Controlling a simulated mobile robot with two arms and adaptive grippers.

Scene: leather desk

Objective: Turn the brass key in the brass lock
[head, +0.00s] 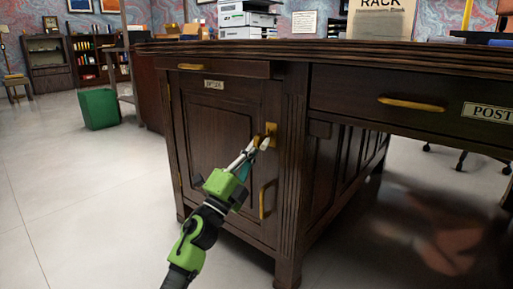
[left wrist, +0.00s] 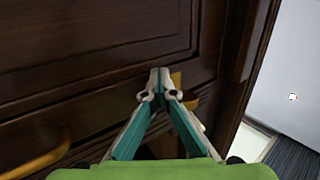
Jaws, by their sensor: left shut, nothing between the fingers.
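The brass lock (head: 271,128) is a small plate on the dark wooden desk's front, at the right edge of the cabinet door. A second small brass piece shows just left of it, partly behind my fingers; I cannot tell whether it is the key. My left gripper (head: 258,143) is in front of the lock, its fingers shut with nothing between them. In the left wrist view the closed fingertips (left wrist: 159,80) are in front of small brass parts (left wrist: 176,79), which the fingers partly hide. I cannot tell whether they touch. My right gripper is not in view.
A brass door handle (head: 266,199) is below the lock, and a drawer handle (head: 193,67) is above left. Another drawer with a brass handle (head: 411,104) is on the right. A green bin (head: 99,108) stands on the open floor at left.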

